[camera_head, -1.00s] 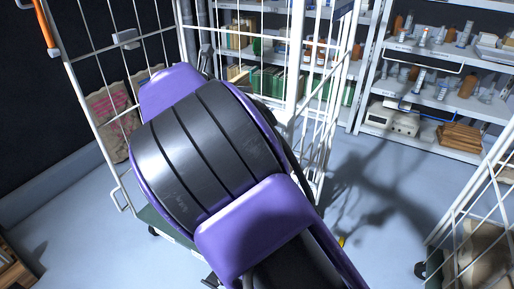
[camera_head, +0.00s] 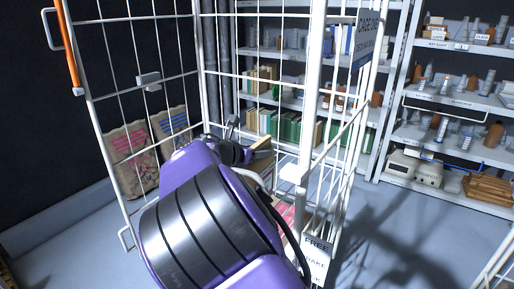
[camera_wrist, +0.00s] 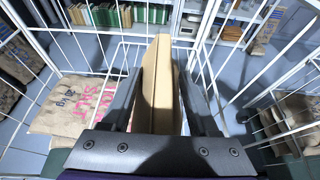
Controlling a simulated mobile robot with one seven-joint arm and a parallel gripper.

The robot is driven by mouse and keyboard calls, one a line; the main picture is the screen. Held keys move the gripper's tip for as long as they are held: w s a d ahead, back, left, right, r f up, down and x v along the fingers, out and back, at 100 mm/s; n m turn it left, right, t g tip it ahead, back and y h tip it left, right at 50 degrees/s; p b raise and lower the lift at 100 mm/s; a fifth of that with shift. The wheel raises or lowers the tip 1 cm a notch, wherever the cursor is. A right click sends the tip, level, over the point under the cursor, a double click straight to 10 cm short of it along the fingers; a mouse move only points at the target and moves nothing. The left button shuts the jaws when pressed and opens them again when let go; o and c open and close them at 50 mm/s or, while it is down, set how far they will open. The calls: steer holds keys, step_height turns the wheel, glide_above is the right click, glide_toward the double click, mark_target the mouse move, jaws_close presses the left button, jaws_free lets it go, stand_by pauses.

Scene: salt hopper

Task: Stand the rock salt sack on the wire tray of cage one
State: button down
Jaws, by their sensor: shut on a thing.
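My gripper (camera_wrist: 155,85) is shut on a plain tan box-like carton (camera_wrist: 158,75), which stands upright between the two dark fingers. Part of the carton (camera_head: 262,160) shows beyond my wrist in the head view, inside the white wire cage (camera_head: 312,110). A sign reading "CAGE ONE" (camera_head: 368,35) hangs at that cage's upper right. A tan sack with pink "SALT" lettering (camera_wrist: 75,110) lies at the left in the wrist view, clear of the fingers. Pink lettering (camera_head: 285,212) also shows low behind my arm. I cannot make out the wire tray clearly.
Two printed sacks (camera_head: 130,160) lean by the dark wall behind the cage's left side. Shelves (camera_head: 440,100) with bottles and instruments stand at the back right. A second wire cage (camera_wrist: 285,110) holds sacks at right. Blue-grey floor (camera_head: 400,235) is clear between.

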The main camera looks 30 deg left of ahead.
steer(key=shift+f+b, duration=0.35)
steer(key=shift+f, duration=1.15)
steer(key=shift+c, duration=0.7)
jaws_free()
steer(key=shift+f, duration=0.2)
steer(key=shift+s, duration=0.1)
steer(key=d+v, duration=0.1)
steer(key=v, duration=1.1)
steer(key=shift+a+p, duration=0.45)
